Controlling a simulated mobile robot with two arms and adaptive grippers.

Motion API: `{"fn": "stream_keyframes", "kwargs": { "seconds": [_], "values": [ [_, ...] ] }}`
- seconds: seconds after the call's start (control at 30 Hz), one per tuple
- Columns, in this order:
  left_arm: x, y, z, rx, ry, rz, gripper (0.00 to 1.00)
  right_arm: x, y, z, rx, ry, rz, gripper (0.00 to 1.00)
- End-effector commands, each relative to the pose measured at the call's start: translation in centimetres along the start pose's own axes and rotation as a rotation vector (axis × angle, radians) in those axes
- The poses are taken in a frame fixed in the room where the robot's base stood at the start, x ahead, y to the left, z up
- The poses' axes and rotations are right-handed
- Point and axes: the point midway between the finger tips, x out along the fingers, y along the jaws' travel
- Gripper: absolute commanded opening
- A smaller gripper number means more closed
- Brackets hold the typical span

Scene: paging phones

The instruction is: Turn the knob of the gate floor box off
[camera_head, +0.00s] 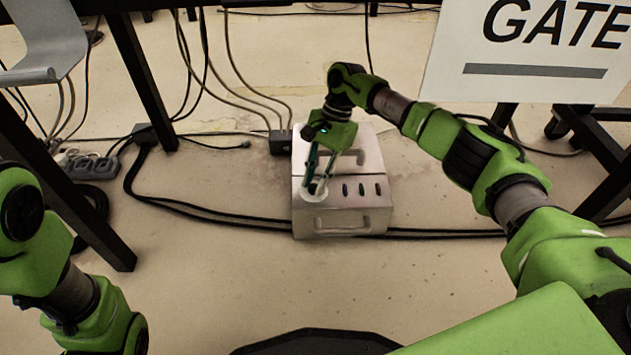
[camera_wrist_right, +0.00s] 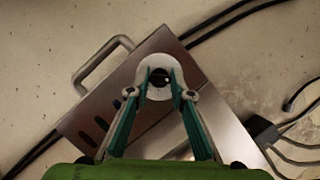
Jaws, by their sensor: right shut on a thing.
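The gate floor box (camera_head: 372,157) is a silvery metal box on the floor in the middle of the head view. It has handles and a row of dark slots on its sloped front. Its knob, a dark round piece on a pale disc (camera_wrist_right: 160,64), shows between the fingertips in the right wrist view. My right gripper (camera_head: 318,187) reaches down over the left part of the box; in the right wrist view (camera_wrist_right: 161,84) its fingers are closed on the knob. The knob's exact angle is hard to tell. My left arm is at the left edge; its gripper is out of view.
A white GATE sign (camera_head: 530,50) hangs at the upper right. Black cables run along the floor beside the box. A power strip (camera_head: 90,166) lies at the left by a dark table leg (camera_head: 140,75). The floor in front of the box is clear.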

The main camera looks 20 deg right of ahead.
Motion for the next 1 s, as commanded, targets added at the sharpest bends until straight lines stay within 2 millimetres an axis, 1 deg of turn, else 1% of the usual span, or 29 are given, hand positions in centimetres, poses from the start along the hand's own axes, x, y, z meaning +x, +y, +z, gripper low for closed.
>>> {"fn": "stream_keyframes", "kwargs": {
  "seconds": [0.37, 0.4, 0.43, 0.47, 0.83, 0.93, 1.0],
  "values": [
    [0.0, 0.0, 0.0, 0.0, 0.0, 0.0, 0.36, 0.1, 0.1, -0.2, -0.003, 0.005, 0.002, 0.0],
    [0.0, 0.0, 0.0, 0.0, 0.0, 0.0, 0.36, 0.1, 0.1, -0.2, -0.003, 0.006, 0.002, 0.26],
    [0.0, 0.0, 0.0, 0.0, 0.0, 0.0, 0.36, 0.1, 0.1, -0.2, -0.003, 0.006, 0.002, 0.34],
    [0.0, 0.0, 0.0, 0.0, 0.0, 0.0, 0.36, 0.1, 0.1, -0.2, -0.002, 0.005, 0.002, 0.38],
    [0.0, -0.1, 0.0, 0.0, -0.001, -0.004, 0.36, -0.2, 0.0, -0.1, -0.003, 0.002, 0.001, 0.38],
    [0.0, -0.1, 0.0, 0.0, -0.001, -0.003, 0.36, -1.3, -0.1, -0.1, -0.003, 0.003, 0.0, 0.38],
    [0.0, -0.1, 0.0, 0.0, 0.0, -0.002, 0.36, -2.4, -0.1, -0.1, -0.003, 0.003, -0.002, 0.38]
  ]
}}
